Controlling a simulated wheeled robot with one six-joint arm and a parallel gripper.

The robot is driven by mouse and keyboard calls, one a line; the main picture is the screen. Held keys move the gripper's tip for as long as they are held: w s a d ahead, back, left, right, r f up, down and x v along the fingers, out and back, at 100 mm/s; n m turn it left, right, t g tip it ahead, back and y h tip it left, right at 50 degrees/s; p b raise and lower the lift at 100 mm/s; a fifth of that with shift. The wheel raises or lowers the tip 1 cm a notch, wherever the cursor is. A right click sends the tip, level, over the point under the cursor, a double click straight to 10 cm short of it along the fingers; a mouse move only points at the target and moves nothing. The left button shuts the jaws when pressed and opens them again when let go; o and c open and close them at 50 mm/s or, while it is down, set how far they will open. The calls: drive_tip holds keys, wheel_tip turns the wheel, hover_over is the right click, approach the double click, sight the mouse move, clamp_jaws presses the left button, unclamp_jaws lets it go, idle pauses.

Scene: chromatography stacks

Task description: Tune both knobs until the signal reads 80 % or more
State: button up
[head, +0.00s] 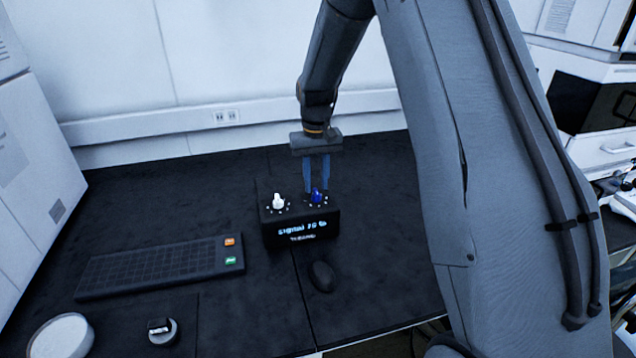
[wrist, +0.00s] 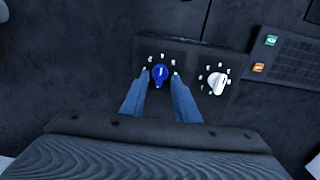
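The black tuner box (head: 300,232) stands on the dark bench with a white knob (head: 279,201) on its left and a blue knob (head: 318,196) on its right. Its front display shows "Signal" with a low two-digit number, perhaps 15 or 16 %. My gripper (head: 316,190) points down at the blue knob, its two blue fingers apart. In the wrist view the fingertips (wrist: 161,80) stand either side of the blue knob (wrist: 160,74), with small gaps appearing between. The white knob (wrist: 217,83) is free, to the right there.
A black keyboard (head: 160,266) with orange and green keys lies left of the box. A mouse (head: 321,276) lies just in front. A small round black-topped item (head: 162,331) and a white round dish (head: 62,337) sit at the front left.

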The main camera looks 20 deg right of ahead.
drive_tip(key=shift+f, duration=0.7)
clamp_jaws()
drive_tip(key=shift+d, duration=0.15)
drive_tip(key=n, duration=0.4)
drive_tip(key=shift+n, duration=0.3)
drive_tip(key=shift+n+p, duration=0.3)
drive_tip(key=shift+n, duration=1.8)
